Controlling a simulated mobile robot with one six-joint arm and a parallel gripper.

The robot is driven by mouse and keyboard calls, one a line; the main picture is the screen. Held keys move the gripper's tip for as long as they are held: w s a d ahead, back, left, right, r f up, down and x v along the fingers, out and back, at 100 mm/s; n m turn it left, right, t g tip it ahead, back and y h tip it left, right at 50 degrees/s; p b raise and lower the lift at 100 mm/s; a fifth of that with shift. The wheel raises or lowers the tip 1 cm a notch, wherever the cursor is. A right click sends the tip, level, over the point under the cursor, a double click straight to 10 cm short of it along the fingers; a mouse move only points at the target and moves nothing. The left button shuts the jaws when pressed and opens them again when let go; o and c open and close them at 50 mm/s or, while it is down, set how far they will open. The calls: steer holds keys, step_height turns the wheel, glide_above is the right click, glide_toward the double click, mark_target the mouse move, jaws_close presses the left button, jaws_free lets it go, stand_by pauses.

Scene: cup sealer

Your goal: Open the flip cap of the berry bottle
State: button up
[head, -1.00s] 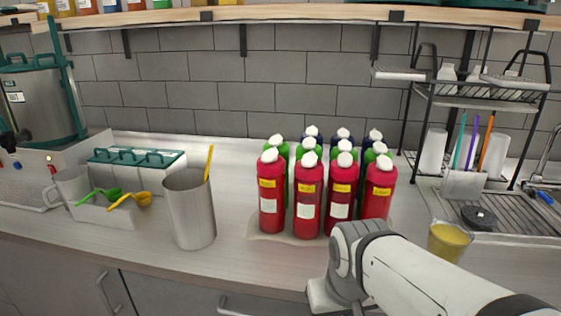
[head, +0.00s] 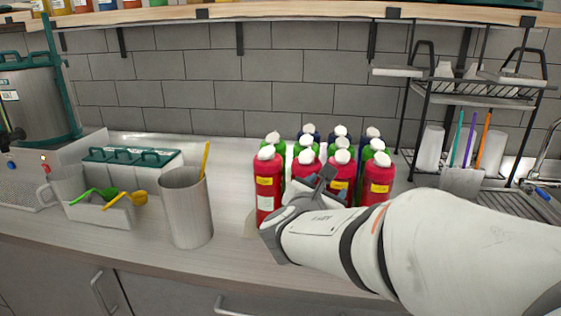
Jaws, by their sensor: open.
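The labels are too small to read, so I cannot tell by name which is the berry bottle. The caps look closed, but are small.
Green bottles (head: 272,138) and dark blue bottles stand close behind the red ones. A steel pitcher (head: 187,212) with a yellow handle in it stands to the left. A black rack (head: 470,100) stands at the right. Counter between pitcher and bottles is clear.

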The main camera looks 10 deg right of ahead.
mark_target(304, 163)
steer(key=w+a+n+t, duration=0.1)
steer(key=w+a+r+n+t+y, duration=0.1)
steer(key=a+n, duration=0.1)
steer(key=a+r+n, duration=0.1)
steer(key=n, duration=0.1)
steer(key=shift+w+a+t+y, duration=0.35)
steer(key=shift+w+t+y, duration=0.05)
steer(key=shift+w+r, duration=0.15)
steer(key=shift+w, duration=0.15)
steer(key=p+x, duration=0.1)
steer(key=x, duration=0.6)
steer(key=shift+w, duration=0.15)
